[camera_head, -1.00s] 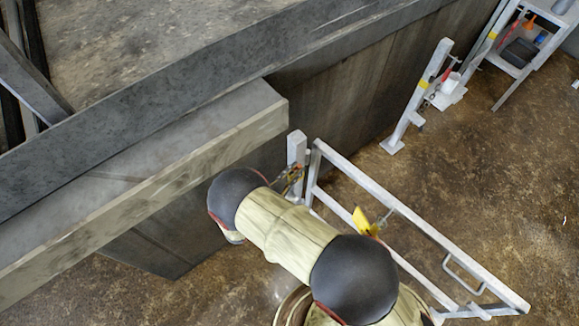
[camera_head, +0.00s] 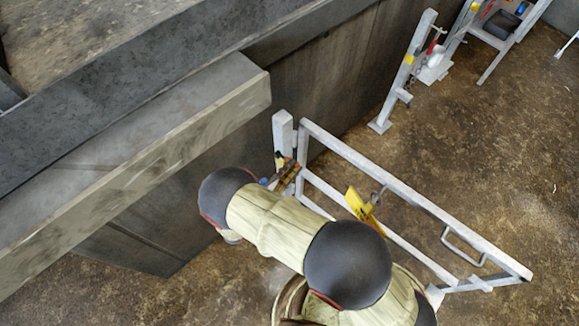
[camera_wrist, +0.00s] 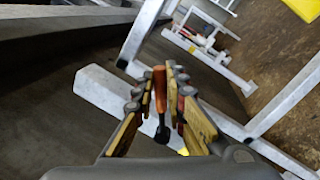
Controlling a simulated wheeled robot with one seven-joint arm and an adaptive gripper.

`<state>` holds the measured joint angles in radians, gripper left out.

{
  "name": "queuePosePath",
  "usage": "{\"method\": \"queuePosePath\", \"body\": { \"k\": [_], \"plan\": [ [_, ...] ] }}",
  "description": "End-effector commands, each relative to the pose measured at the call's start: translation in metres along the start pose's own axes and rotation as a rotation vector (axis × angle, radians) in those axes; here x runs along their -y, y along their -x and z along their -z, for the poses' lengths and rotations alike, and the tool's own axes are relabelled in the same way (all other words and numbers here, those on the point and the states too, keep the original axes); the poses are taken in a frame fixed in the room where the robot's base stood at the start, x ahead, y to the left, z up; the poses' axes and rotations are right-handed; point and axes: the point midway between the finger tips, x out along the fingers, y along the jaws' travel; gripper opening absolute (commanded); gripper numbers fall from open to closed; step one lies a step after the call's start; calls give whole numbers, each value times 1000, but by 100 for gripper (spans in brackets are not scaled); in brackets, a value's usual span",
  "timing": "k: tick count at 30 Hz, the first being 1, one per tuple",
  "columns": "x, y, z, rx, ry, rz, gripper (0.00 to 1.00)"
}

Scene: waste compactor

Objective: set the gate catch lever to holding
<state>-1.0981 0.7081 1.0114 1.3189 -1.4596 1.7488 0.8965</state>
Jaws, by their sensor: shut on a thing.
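A lever with an orange-red handle and a dark round end (camera_wrist: 160,95) stands between the fingers of my gripper (camera_wrist: 161,76) in the wrist view. The gripper is shut on it. I take it for the gate catch lever; no marking on it is legible. In the head view my gripper (camera_head: 286,176) is beside the grey gate post (camera_head: 284,134), partly hidden by my arm, and the lever cannot be made out there. The grey tubular gate (camera_head: 390,199) extends from this post toward the lower right. A yellow tag (camera_head: 358,204) hangs on it.
A dark compactor wall (camera_head: 335,75) with a concrete ledge (camera_head: 150,150) runs along the left. A second grey post (camera_head: 405,75) with red and white fittings stands at the upper right, near a small stand (camera_head: 500,40). Brown floor (camera_head: 480,150) is open right of the gate.

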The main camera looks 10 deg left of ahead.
Motion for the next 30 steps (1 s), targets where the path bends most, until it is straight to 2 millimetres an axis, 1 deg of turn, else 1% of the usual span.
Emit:
{"method": "queuePosePath", "body": {
  "k": [11,12,21,30],
  "plan": [
    [0,0,0,-1,-4,-1,0],
    [0,0,0,-1,-4,-1,14],
    [0,0,0,0,-3,-1,31],
    [0,1,0,0,-3,-1,32]
  ]
}}
